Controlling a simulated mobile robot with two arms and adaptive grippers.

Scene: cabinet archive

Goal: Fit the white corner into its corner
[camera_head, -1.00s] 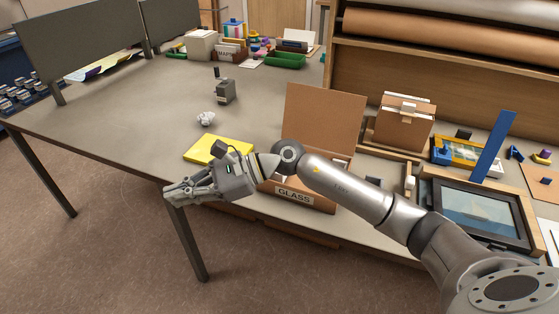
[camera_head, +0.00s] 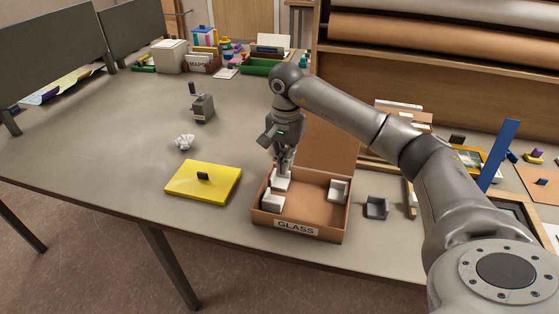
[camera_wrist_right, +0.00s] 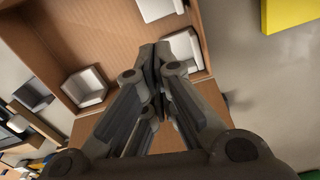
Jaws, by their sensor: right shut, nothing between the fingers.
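An open brown box labelled GLASS (camera_head: 297,228) stands near the front table edge in the head view. Three white corner pieces are inside it: one at the back left (camera_head: 281,183), one at the front left (camera_head: 272,203) and one at the back right (camera_head: 338,190). My right gripper (camera_head: 283,167) points down, shut and empty, just above the back-left piece. In the right wrist view its fingertips (camera_wrist_right: 155,52) are beside that white piece (camera_wrist_right: 187,50); I cannot tell whether they touch. The back-right piece (camera_wrist_right: 85,87) also shows there. My left gripper is not in view.
A grey corner piece (camera_head: 376,207) lies on the table right of the box. A yellow pad (camera_head: 203,182) with a black knob and crumpled paper (camera_head: 185,142) lie to the left. The raised box lid (camera_head: 325,145) stands behind my gripper. The left tabletop is largely clear.

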